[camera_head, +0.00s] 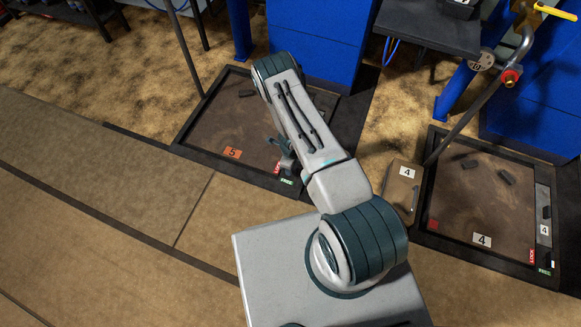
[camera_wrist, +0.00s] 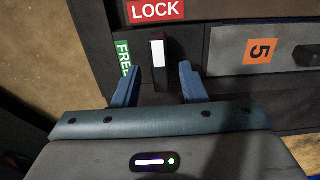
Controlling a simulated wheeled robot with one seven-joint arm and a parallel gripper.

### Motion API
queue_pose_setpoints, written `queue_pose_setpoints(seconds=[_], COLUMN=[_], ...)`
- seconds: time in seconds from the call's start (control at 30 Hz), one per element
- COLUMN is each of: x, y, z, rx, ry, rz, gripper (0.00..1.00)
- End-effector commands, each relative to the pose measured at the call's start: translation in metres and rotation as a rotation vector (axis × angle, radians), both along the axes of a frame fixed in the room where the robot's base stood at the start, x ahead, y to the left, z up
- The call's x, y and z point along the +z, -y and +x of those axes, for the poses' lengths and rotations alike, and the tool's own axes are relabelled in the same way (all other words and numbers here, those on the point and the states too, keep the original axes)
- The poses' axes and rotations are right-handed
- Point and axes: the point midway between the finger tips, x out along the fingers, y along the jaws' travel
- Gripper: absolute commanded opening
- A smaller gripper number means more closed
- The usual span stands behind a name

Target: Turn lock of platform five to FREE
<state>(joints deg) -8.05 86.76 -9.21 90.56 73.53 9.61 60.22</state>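Platform five (camera_head: 215,125) is a dark framed plate with an orange "5" label (camera_head: 232,153). In the wrist view its lock (camera_wrist: 157,75) is a black knob with a white stripe, the stripe pointing up towards the red LOCK label (camera_wrist: 156,10). The green FREE label (camera_wrist: 123,58) is left of the knob. My gripper (camera_wrist: 159,72) is open, with one blue fingertip on either side of the knob. I cannot tell whether the fingers touch it. In the head view my gripper (camera_head: 287,160) is low at the platform's front right corner, close to LOCK and FREE.
An orange "5" plate (camera_wrist: 261,51) lies right of the lock in the wrist view. Platform four (camera_head: 470,205) lies to the right, with its own red and green labels. Blue columns (camera_head: 315,40) stand behind. A slanted pole (camera_head: 187,50) rises at platform five's left.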

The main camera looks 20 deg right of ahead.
Motion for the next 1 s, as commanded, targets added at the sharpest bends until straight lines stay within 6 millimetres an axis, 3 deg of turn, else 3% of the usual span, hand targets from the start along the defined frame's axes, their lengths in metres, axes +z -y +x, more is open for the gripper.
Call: queue_pose_setpoints(seconds=[0.3,0.47,1.0], x=[-0.0024,-0.0024,-0.0033], y=[-0.0001,0.0000,0.0009], z=[0.0004,0.0004,0.0006], rx=[0.000,0.000,0.118], ry=[0.001,0.001,0.001], rz=[-0.001,-0.001,-0.001], gripper=[0.38,0.00,0.00])
